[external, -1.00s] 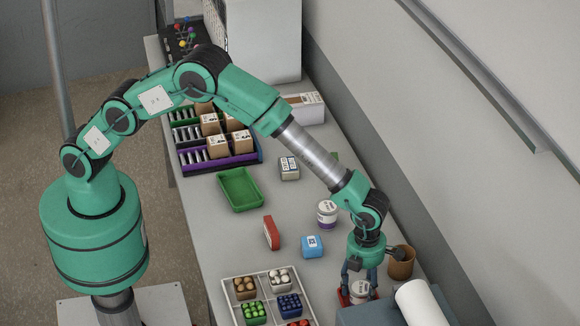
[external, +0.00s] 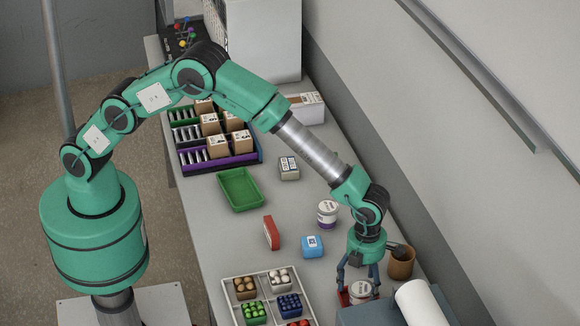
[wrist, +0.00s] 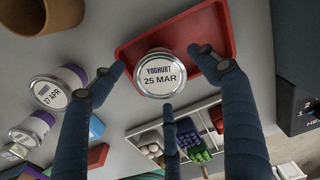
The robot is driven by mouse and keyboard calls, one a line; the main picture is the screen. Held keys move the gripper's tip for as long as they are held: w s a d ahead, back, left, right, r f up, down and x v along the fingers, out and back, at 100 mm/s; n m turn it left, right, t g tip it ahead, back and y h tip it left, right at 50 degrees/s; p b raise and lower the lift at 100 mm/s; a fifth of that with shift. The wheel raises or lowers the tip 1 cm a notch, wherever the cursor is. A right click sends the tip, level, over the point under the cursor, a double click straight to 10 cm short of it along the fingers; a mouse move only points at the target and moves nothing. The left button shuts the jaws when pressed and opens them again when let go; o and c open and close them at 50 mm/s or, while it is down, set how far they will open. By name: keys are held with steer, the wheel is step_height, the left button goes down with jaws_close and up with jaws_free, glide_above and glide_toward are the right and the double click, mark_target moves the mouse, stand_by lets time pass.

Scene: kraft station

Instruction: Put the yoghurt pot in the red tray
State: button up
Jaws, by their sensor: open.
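A yoghurt pot (wrist: 160,75) with a white lid reading "YOGHURT 25 MAR" stands upright on the red tray (wrist: 215,22) in the wrist view. In the external view the pot (external: 361,289) shows at the lower right, with an edge of the tray (external: 343,298) beside it. My gripper (external: 358,293) is open above and around the pot. In the wrist view its fingers stand spread about the lid, with gaps between them and the pot. The pot's lower part is hidden under its lid there.
Other yoghurt pots, one marked 27 APR (wrist: 60,88), stand off the tray. A brown cup (external: 401,264) is close right of my gripper. A white divided crate (external: 228,292) of small punnets and a blue box (external: 312,246) lie left. A white roll (external: 420,303) is near.

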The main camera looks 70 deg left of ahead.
mark_target(362, 287)
step_height(362, 287, up, 11)
steer(key=p, duration=0.1)
steer(key=shift+f, duration=0.2)
stand_by(0.6)
